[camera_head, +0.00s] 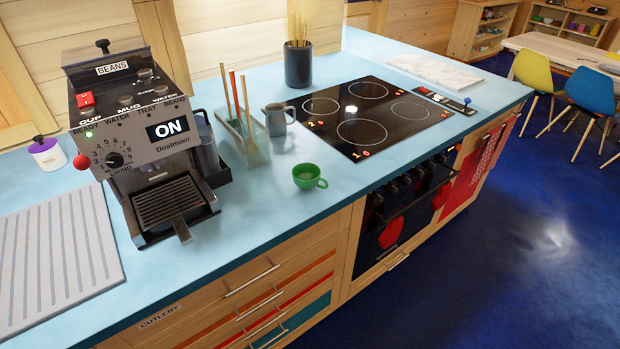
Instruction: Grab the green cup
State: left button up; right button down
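Neither of my grippers shows in the head view.
A coffee machine (133,120) stands left of the cup. Behind the cup are a holder with sticks (245,140) and a grey jug (276,119). A black cooktop (369,112) lies to the right. A dark pot (298,64) stands at the back. Counter around the cup is clear.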

aim_at(306, 176)
jog(key=i+l, duration=0.25)
jog(key=l, duration=0.15)
jog(key=i+l+u, duration=0.1)
jog(key=l, duration=0.25)
jog(key=i+l, duration=0.35)
jog(key=i+l+u, duration=0.1)
jog(key=l, duration=0.35)
jog(key=i, duration=0.1)
